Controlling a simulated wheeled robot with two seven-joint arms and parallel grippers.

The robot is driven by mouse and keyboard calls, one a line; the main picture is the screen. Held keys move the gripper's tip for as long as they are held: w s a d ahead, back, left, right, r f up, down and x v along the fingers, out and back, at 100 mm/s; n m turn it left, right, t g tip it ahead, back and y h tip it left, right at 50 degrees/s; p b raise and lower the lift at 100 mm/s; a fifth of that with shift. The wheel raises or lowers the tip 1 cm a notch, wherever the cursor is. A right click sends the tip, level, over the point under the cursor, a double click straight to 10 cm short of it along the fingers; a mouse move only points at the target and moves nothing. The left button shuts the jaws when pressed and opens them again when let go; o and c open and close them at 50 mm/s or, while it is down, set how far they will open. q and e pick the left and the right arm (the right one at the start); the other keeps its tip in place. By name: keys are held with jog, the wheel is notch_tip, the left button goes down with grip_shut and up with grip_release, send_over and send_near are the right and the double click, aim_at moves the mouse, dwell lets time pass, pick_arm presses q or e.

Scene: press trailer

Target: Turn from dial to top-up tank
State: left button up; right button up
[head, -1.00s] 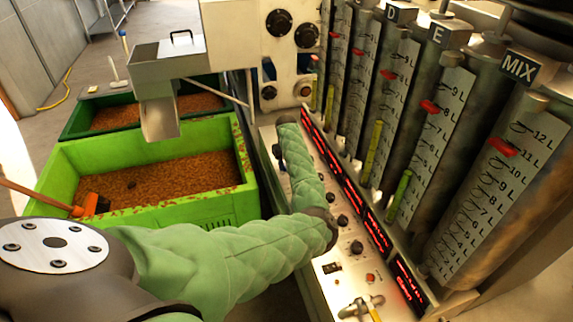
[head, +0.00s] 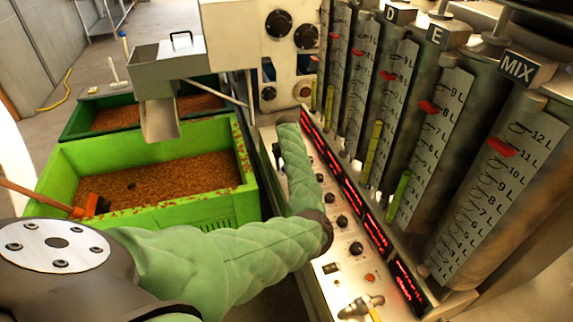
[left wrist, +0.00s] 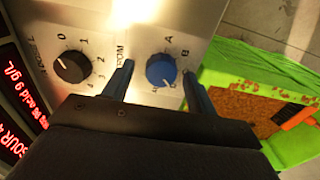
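In the left wrist view a blue dial (left wrist: 161,70) sits on the pale panel, with letters A and B to its right and a partly hidden word ending in "ROM" to its left. My left gripper (left wrist: 157,76) is open, one finger on each side of this dial, with a visible gap on both sides. In the head view my left arm in its green sleeve reaches over the panel and the gripper is hidden. Clear-scaled tanks stand to the right, among them tank E (head: 428,125) and the MIX tank (head: 500,185), with red markers. My right gripper is not in view.
A black numbered knob (left wrist: 72,67) sits beside the blue dial. Red displays (head: 345,185) run along the tanks' foot. A brass valve (head: 361,306) juts out at the panel's near end. A green bin (head: 215,207) of brown mash stands left of the panel under a metal chute (head: 160,118).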

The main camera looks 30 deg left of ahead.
pick_arm(q)
jog(key=shift+f, duration=0.1)
jog(key=shift+r+b, duration=0.4)
notch_tip(320, 180, up, 6)
jog(key=b, duration=0.3)
jog(key=shift+r, duration=0.55)
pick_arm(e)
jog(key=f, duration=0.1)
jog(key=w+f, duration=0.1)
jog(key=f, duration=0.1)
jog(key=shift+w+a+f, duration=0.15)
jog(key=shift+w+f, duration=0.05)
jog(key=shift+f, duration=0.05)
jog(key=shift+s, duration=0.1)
